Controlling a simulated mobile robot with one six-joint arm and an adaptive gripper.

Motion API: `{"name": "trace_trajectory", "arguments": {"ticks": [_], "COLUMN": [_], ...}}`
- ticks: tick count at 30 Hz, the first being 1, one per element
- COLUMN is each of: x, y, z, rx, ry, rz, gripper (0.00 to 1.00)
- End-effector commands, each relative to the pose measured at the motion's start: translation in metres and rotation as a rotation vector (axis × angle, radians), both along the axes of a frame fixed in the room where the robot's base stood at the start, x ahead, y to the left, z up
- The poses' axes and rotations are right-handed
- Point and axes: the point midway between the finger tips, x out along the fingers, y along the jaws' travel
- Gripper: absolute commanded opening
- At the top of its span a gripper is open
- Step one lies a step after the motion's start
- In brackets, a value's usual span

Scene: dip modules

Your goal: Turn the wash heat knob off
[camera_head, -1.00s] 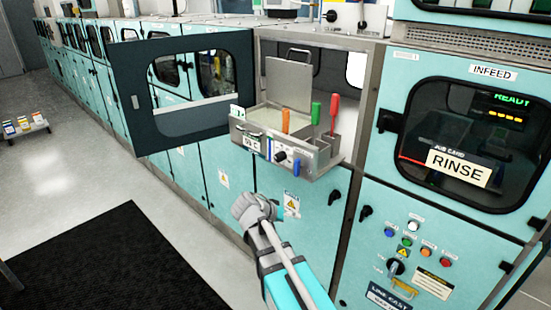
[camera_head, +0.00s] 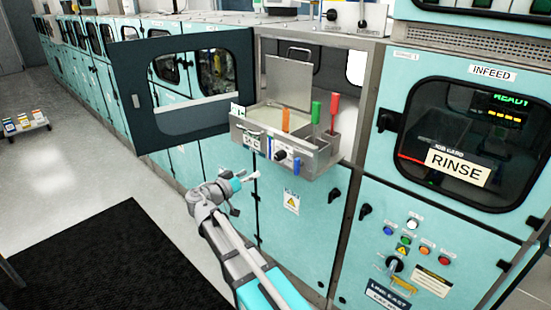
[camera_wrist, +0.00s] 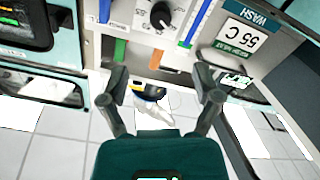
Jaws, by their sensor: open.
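The wash heat knob (camera_head: 280,155) is a black dial on the front panel of a pulled-out steel tray unit (camera_head: 318,163). In the wrist view the knob (camera_wrist: 160,15) is at the top, with a pale pointer mark and a scale around it. A "WASH 55 C" plate (camera_wrist: 245,38) is to its right there, upside down. My gripper (camera_head: 250,176) is below and left of the knob in the head view, apart from the panel. In the wrist view its fingers (camera_wrist: 163,75) are spread and empty, short of the knob.
Blue strips (camera_wrist: 196,22) flank the knob. Orange (camera_head: 285,121), green (camera_head: 315,112) and red (camera_head: 333,107) handles stand in the tray unit. An open windowed door (camera_head: 125,100) is at left. The rinse cabinet (camera_head: 400,180) is at right.

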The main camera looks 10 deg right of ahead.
Motion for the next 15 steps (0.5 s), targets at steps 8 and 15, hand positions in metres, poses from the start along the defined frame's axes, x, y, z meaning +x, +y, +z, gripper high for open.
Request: {"name": "trace_trajectory", "arguments": {"ticks": [8,15], "x": [0.003,0.014], "y": [-0.004,-0.019], "z": [0.0,0.0], "rx": [0.001,0.001], "ry": [0.002,0.002], "rz": [-0.002,-0.003], "gripper": [0.82,0.82]}}
